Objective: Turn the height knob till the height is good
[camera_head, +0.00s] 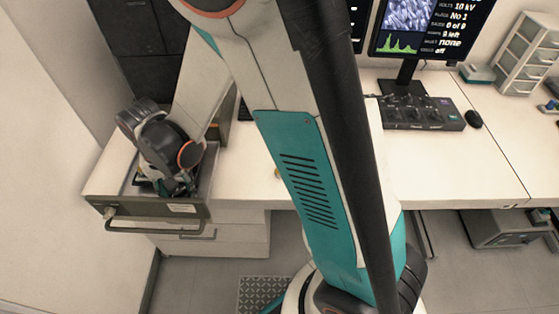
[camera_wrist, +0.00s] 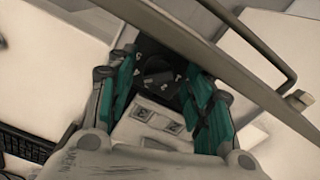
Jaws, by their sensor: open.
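My gripper (camera_head: 179,187) points down into an open drawer-like unit (camera_head: 150,209) at the left of the desk. In the wrist view its two teal fingers (camera_wrist: 162,78) stand apart, open, one on each side of a dark round knob-like part (camera_wrist: 158,84) with small pale marks. I cannot tell whether the fingers touch it. Nearer in that view lies a pale block (camera_wrist: 150,128) with small square plates. In the head view my arm and gripper hide the inside of the unit.
The unit's front bar (camera_wrist: 205,55) and handle (camera_wrist: 285,45) run close to my gripper. A monitor (camera_head: 425,32) shows a grey picture and readings. The desk between is mostly clear.

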